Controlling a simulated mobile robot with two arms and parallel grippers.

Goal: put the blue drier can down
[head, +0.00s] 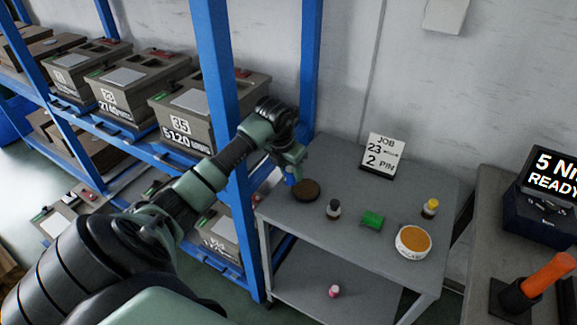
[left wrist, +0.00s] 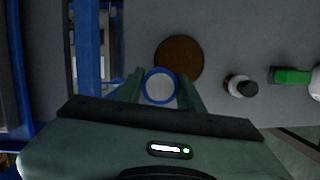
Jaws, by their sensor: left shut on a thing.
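In the left wrist view the can (left wrist: 160,87) shows as a blue ring with a pale top between the two fingers. A round brown disc (head: 306,190) lies on the table just right of the can, and also shows in the left wrist view (left wrist: 180,60). I cannot tell whether the can's base touches the table. My right gripper is not in view.
A job sign (head: 382,156) stands at the back. A blue rack post (head: 222,100) is close left of the gripper.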

